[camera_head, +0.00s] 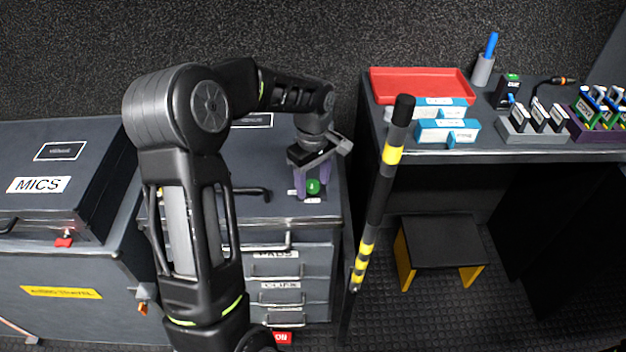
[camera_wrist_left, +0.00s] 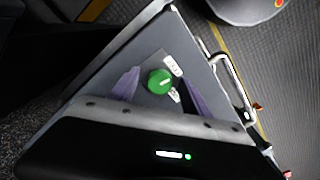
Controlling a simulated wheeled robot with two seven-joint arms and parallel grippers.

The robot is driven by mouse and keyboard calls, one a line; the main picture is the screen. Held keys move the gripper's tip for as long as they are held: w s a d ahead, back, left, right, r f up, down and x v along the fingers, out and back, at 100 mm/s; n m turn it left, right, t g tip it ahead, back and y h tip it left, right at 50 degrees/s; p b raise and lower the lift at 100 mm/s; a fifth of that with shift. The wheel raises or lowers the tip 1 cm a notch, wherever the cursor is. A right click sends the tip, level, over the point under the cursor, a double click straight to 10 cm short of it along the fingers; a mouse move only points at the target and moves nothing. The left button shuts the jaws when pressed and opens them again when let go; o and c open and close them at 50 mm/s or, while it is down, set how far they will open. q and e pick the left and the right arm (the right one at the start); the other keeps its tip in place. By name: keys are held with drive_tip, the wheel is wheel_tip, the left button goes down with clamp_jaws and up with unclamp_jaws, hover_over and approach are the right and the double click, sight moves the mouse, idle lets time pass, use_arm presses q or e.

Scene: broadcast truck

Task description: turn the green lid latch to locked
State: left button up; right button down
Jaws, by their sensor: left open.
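The green lid latch (camera_head: 313,187) is a round knob on the top of a dark grey drawer case (camera_head: 258,205), near its right end. It also shows in the left wrist view (camera_wrist_left: 159,81), with a pale mark on its face and small white labels beside it. The label text is too small to read. My left gripper (camera_head: 312,191) points down over the latch, and its purple fingers stand open on either side of it. In the left wrist view the fingers (camera_wrist_left: 156,88) are apart, with the latch between them. Contact cannot be seen. My right gripper is not in view.
A black handle (camera_head: 250,192) lies on the case top left of the latch. A black and yellow striped pole (camera_head: 378,195) stands just right of the case. A desk (camera_head: 480,155) with a red tray (camera_head: 420,84) is further right. A MICS case (camera_head: 50,195) is at left.

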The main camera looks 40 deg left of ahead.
use_arm(q)
clamp_jaws()
idle(0.6)
